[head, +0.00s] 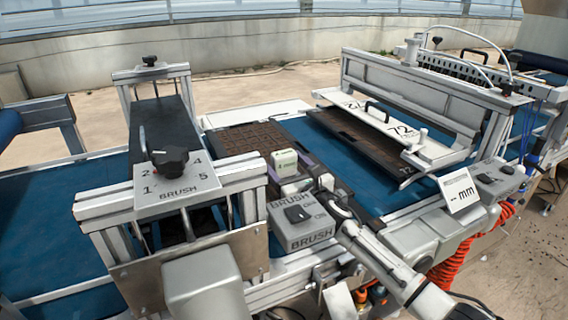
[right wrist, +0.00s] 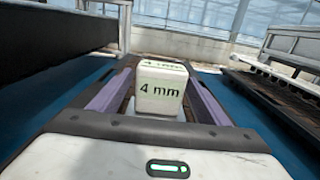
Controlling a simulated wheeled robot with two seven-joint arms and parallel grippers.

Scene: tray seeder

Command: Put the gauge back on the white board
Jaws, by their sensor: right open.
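The gauge (head: 284,162) is a small white block with green on its top in the head view. In the right wrist view the gauge (right wrist: 160,88) reads "4 mm". My right gripper (head: 292,174) is over the brown soil tray, with its purple fingers either side of the gauge. In the right wrist view the fingers are open, with gaps beside the block. What lies under the gauge is mostly hidden. A flat white board (head: 256,112) lies behind the soil tray at the belt's far edge. My left gripper is out of view.
The soil tray (head: 250,137) sits on the blue belt (head: 310,142). The brush unit (head: 178,188) stands to the left, and a grey BRUSH switch box (head: 300,220) is in front. A white gantry (head: 415,90) and a "-- mm" display (head: 459,191) are to the right.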

